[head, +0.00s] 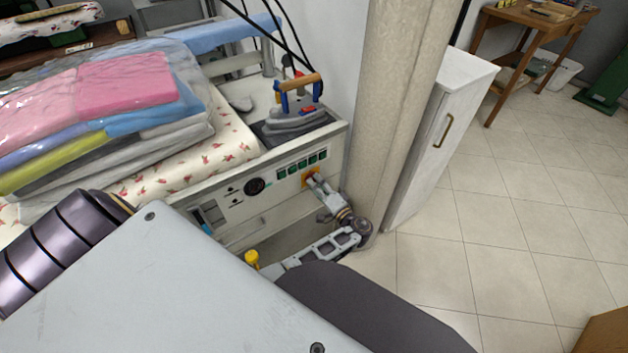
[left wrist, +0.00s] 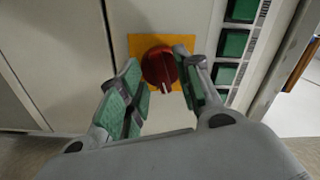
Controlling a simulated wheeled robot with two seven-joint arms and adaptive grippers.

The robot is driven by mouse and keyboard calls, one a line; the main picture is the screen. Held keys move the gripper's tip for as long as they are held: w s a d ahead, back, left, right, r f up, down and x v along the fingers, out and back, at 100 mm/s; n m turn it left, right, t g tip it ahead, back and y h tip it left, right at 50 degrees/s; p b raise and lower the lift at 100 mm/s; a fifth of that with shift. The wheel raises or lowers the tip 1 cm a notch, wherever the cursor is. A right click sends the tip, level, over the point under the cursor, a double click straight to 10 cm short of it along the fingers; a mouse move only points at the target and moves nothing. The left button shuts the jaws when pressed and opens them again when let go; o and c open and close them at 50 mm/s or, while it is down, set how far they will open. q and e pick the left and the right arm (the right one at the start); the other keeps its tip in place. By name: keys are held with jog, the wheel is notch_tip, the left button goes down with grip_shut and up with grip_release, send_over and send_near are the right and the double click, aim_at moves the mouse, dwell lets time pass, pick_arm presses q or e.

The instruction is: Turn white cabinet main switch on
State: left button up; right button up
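The white cabinet (head: 290,185) has a control panel on its front, under the ironing surface. The main switch is a red rotary knob (left wrist: 158,69) on a yellow-orange plate (left wrist: 136,44) in the left wrist view. A white mark on the knob points down in that view. My left gripper (left wrist: 160,82) is open at the panel, with its green-padded fingers on either side of the knob. I cannot tell whether a finger touches it. In the head view the left gripper (head: 316,182) covers the knob, and part of the plate (head: 307,174) shows. My right gripper is not in view.
An iron (head: 297,108) stands on top, beside bagged folded laundry (head: 110,95). A column (head: 393,100) and a tall white cabinet (head: 437,140) stand close on the right.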

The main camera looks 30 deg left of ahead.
pick_arm(q)
jog(key=shift+a, duration=0.1)
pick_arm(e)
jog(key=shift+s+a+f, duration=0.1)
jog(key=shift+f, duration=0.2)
pick_arm(q)
jog(key=shift+c, duration=0.4)
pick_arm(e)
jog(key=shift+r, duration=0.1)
pick_arm(q)
grip_shut()
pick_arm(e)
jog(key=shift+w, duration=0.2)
